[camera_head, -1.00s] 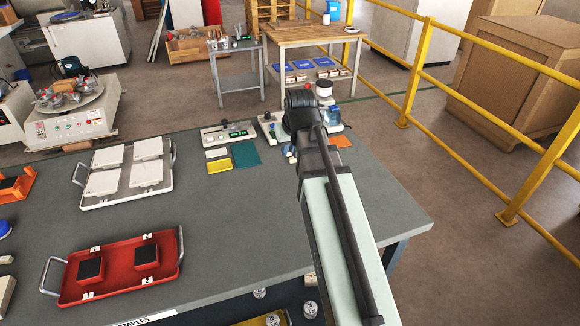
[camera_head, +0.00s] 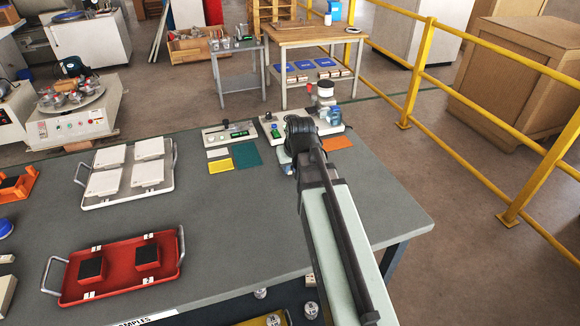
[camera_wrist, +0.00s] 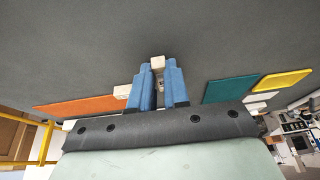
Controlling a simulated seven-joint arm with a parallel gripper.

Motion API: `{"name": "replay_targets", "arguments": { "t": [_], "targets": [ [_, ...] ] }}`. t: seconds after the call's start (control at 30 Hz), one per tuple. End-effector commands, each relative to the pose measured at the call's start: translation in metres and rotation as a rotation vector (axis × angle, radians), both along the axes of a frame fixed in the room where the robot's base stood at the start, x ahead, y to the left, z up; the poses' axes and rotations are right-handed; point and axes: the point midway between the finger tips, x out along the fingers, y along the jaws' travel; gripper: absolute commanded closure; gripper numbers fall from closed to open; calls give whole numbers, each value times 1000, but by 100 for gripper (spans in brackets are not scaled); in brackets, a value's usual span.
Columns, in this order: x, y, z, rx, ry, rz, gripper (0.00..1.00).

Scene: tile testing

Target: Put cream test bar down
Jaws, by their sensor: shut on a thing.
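My gripper (camera_wrist: 157,72) has two blue fingers and shows in the wrist view, just above the grey tabletop (camera_wrist: 165,30). It is shut on the cream test bar (camera_wrist: 157,62), whose end shows between the fingertips. Whether the bar touches the table, I cannot tell. A second small cream block (camera_wrist: 122,91) lies left of the fingers, by the orange mat (camera_wrist: 80,105). A teal mat (camera_wrist: 230,90) lies right of the fingers. In the head view my arm hides the fingertips and the bar.
A yellow mat (camera_head: 220,166) and the teal mat lie left of my arm. Two bench instruments (camera_head: 228,133) (camera_head: 272,128) stand behind them. A white tray (camera_head: 160,188) with pale tiles and a red tray (camera_head: 120,276) with dark blocks are farther left. The middle tabletop is clear.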

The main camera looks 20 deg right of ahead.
Motion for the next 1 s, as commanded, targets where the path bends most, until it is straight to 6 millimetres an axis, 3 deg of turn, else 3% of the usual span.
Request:
{"name": "replay_targets", "arguments": {
  "t": [0.2, 0.23, 0.5, 0.77, 1.0],
  "targets": [
    [0, 0, -3, 0, 1, 0, 100],
    [0, 0, -3, 0, 0, 0, 82],
    [0, 0, -2, 0, 0, 0, 59],
    [0, 0, -1, 0, 0, 0, 59],
    [-6, 0, 15, 0, -2, 0, 59]
  ]
}}
